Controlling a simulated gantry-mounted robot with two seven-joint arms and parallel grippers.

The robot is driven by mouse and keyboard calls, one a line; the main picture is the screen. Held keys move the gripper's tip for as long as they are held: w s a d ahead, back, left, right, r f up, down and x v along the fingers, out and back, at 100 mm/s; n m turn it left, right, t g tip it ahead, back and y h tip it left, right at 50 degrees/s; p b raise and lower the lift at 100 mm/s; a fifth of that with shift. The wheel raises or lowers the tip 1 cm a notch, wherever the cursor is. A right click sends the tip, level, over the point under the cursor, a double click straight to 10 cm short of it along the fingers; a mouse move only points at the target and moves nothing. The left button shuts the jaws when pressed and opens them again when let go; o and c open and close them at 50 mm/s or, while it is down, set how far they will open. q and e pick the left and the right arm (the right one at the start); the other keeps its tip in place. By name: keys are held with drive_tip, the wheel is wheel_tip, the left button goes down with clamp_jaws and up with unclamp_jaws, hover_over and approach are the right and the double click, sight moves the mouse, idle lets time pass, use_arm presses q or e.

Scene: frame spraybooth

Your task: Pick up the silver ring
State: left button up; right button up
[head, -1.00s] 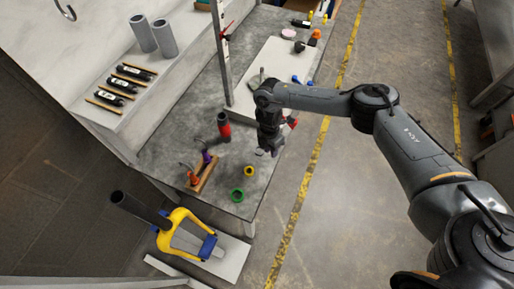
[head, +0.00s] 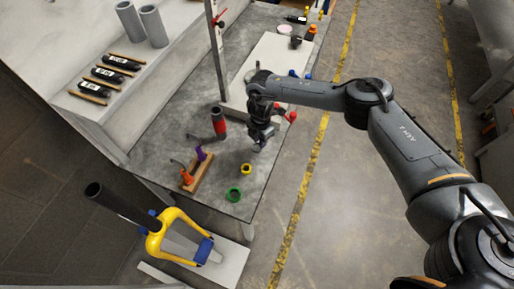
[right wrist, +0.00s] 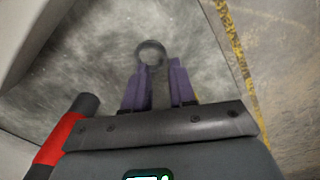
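The silver ring (right wrist: 152,52) lies on the grey worktop in the right wrist view, just beyond the tips of my right gripper's two purple fingers. The fingers are apart with a clear gap between them, and the ring is in line with that gap. No part of the ring is gripped. In the head view my right gripper (head: 260,143) hangs low over the worktop, and the ring is largely hidden at its fingertips. My left gripper is not in view.
A yellow ring (head: 246,169) and a green ring (head: 234,194) lie nearer the front of the worktop. A red and black cylinder (head: 218,123) stands left of my gripper. A wooden rack (head: 201,176) with orange and purple items is near it. The floor is at right.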

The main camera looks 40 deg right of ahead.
drive_tip(key=f, duration=0.1)
drive_tip(key=f+b, duration=0.1)
drive_tip(key=f, duration=0.1)
drive_tip(key=f+b, duration=0.1)
drive_tip(key=shift+s+a+f, duration=0.1)
drive_tip(key=shift+s+f, duration=0.15)
drive_tip(key=shift+f, duration=0.05)
clamp_jaws()
drive_tip(key=shift+r, duration=0.15)
